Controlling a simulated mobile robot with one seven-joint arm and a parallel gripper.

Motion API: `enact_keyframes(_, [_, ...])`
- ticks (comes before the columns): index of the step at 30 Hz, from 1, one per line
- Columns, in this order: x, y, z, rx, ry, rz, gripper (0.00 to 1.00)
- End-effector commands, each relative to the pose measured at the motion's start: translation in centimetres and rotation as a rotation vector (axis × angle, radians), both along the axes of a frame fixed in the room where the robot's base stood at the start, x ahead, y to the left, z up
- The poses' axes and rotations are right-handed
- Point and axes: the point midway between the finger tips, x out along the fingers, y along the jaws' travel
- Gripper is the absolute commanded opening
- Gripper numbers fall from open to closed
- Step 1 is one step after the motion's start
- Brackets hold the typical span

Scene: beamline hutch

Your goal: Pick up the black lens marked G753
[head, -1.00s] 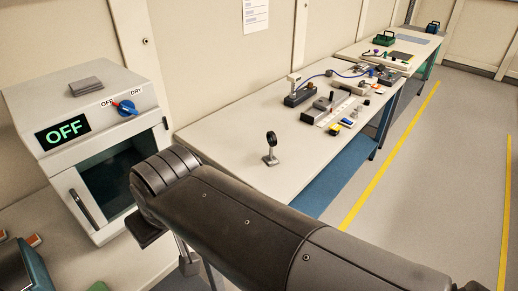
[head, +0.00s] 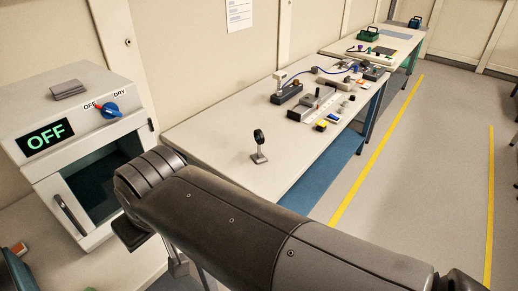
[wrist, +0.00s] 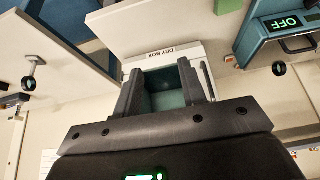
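A small black round lens on a thin stand (head: 259,137) stands upright on the near end of the white bench in the head view. What looks like the same lens shows upside down at the left of the wrist view (wrist: 30,83). Another black round piece (wrist: 279,68) shows at the right of the wrist view. No G753 marking is readable on either. My gripper (wrist: 160,75) is open and empty, its two dark fingers apart, with a white dry box (wrist: 190,53) beyond them.
The white cabinet (head: 60,105) with an OFF display and a dial stands left of the bench (head: 215,125). Several small devices, including a grey block (head: 287,92), sit farther along it. A second table (head: 345,48) stands behind. The floor (head: 430,170) at the right is clear.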

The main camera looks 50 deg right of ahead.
Motion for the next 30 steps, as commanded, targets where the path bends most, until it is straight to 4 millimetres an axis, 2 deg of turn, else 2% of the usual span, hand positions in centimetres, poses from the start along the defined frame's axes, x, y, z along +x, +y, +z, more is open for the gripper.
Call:
enact_keyframes(20, [0.4,-0.2,0.2,-0.003,0.002,-0.005,0.42])
enact_keyframes(23, [1.7,-1.0,0.7,-0.015,0.011,-0.024,0.42])
enact_keyframes(26, [4.0,-2.5,1.4,-0.033,0.025,-0.051,0.42])
enact_keyframes(30, [7.9,-5.8,2.3,-0.059,0.048,-0.092,0.42])
